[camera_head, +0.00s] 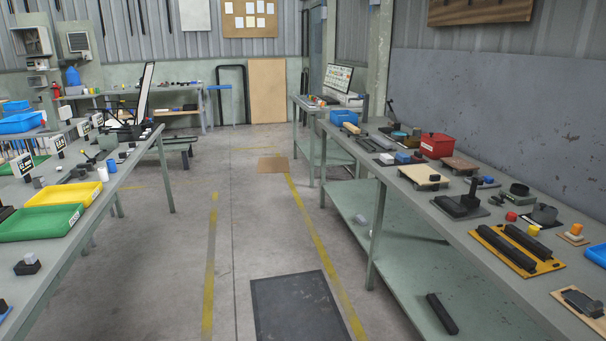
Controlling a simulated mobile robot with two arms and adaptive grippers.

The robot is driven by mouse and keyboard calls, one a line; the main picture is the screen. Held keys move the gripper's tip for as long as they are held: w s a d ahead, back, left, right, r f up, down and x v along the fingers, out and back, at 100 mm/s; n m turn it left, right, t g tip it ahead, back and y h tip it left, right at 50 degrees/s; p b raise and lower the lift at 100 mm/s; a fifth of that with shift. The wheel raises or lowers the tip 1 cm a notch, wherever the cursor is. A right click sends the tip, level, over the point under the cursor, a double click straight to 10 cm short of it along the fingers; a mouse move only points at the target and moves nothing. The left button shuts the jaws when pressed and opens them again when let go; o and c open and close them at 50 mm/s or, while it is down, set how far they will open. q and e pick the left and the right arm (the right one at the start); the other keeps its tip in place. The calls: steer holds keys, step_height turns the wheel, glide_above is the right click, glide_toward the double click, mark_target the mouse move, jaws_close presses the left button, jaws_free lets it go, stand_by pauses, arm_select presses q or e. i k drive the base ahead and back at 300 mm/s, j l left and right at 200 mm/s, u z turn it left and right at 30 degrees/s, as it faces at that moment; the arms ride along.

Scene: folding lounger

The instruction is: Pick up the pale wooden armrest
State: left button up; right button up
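Neither of my grippers shows in the head view. Several pale wooden pieces lie on the long right-hand bench (395,232). One is a small pale bar (351,128) near the far end, beside a blue bin.
A red bin (437,146), a black clamp-like stand (461,206) and a yellow tray with black bars (490,235) crowd the right bench. The left bench holds a green tray (40,222) and a yellow tray (70,194). The aisle (235,230) is open, with a dark floor mat (298,308).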

mark_target(354, 129)
steer(key=i, duration=1.15)
steer(key=i+j, duration=0.15)
steer(key=i, duration=1.05)
steer(key=i+z, duration=0.3)
steer(key=i, duration=0.2)
steer(key=i+j+z, duration=0.3)
steer(key=i, duration=0.2)
